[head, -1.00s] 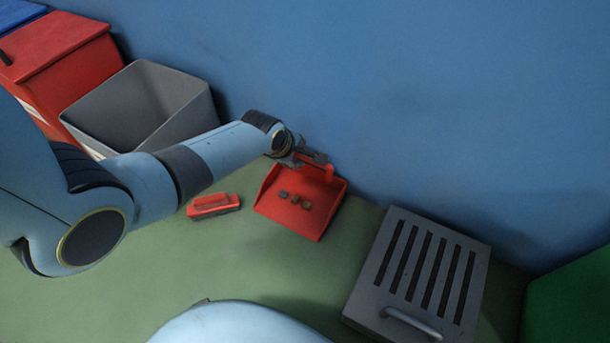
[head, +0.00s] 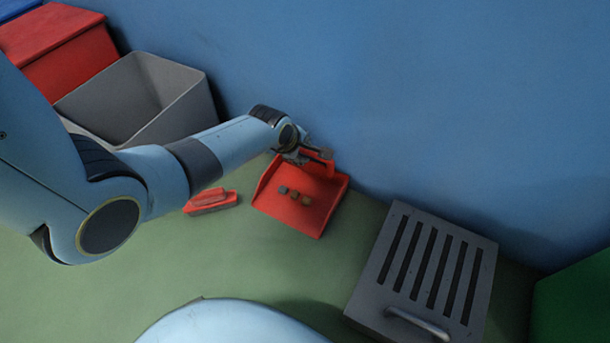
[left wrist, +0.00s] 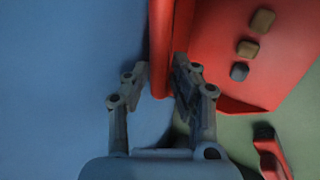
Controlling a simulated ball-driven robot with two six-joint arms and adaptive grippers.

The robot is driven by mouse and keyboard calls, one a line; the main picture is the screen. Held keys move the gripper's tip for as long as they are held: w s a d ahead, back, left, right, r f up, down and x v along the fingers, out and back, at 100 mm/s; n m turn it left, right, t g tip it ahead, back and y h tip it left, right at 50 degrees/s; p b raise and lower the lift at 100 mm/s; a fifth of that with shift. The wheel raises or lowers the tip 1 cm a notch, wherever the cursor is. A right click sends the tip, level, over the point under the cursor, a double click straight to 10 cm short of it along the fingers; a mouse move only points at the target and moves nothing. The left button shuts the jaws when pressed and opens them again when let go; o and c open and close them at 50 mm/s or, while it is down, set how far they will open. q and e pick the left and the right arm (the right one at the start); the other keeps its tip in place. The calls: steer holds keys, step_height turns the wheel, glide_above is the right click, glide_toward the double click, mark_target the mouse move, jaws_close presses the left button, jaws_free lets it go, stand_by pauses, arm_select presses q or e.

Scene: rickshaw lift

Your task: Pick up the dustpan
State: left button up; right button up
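The red dustpan (head: 300,218) lies on the green floor close to the blue wall, with three small brown and grey lumps (head: 293,194) in its pan. Its pan also shows at the upper right of the left wrist view (left wrist: 212,55). My left gripper (head: 317,157) is at the dustpan's wall-side end. In the left wrist view, my left gripper (left wrist: 161,75) has one finger on each side of the narrow red handle (left wrist: 160,40). Part of the handle is hidden by the fingers in the head view. My right gripper is not in view.
A red hand brush (head: 210,201) lies left of the dustpan. A grey open bin (head: 185,125) and a red box (head: 75,60) stand along the wall at upper left. A grey slotted box (head: 385,290) with a handle is at right. Floor in front is clear.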

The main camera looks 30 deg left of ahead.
arm_select(q)
jaws_close()
steer(key=shift+r, duration=0.15)
stand_by(0.4)
